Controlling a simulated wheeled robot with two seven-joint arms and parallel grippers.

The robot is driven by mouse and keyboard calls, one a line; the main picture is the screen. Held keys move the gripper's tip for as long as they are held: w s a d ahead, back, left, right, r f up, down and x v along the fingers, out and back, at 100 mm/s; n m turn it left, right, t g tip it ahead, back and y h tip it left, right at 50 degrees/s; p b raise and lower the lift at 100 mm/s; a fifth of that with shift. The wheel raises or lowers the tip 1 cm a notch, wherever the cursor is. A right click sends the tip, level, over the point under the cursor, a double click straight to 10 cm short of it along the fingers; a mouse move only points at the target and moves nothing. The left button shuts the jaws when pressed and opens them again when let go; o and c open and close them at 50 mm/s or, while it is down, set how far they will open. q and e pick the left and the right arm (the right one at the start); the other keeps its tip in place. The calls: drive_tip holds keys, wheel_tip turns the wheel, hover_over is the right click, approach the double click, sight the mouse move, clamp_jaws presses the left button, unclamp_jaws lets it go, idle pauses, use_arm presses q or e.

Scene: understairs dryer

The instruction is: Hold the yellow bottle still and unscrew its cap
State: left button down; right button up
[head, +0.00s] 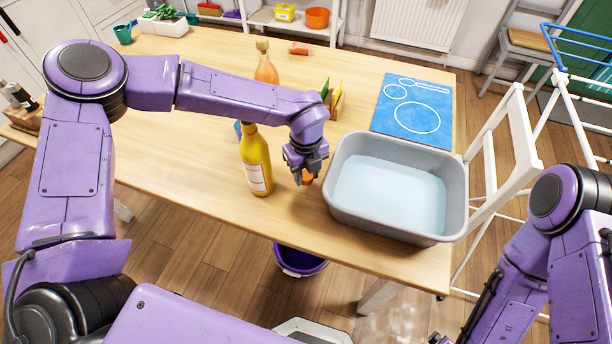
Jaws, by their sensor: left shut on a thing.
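The yellow bottle (256,166) stands upright on the wooden table, left of the grey basin, with a pale label on its front. Its narrow neck points up, and no gripper is around it. My left gripper (306,179) is just right of the bottle, pointing down and apart from it. It is shut on a small orange thing (308,177), mostly hidden by the fingers; I cannot tell whether this is a cap. My right arm is at the lower right, and its gripper is out of view.
A grey basin (343,198) of pale water stands close right of my left gripper. Behind are a blue mat (424,92) with white outlines, an orange bottle (266,68) and a planter (163,26). The table's front left is clear. A white chair (520,130) stands right.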

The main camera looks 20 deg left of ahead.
use_arm(q)
wheel_tip(320, 180, down, 2)
drive_tip(key=shift+s+f, duration=0.1)
drive_tip(key=shift+f, duration=0.05)
drive_tip(key=shift+f, duration=0.1)
drive_tip(key=shift+f, duration=0.2)
drive_tip(key=c, duration=0.7)
unclamp_jaws()
drive_tip(key=shift+r, duration=0.1)
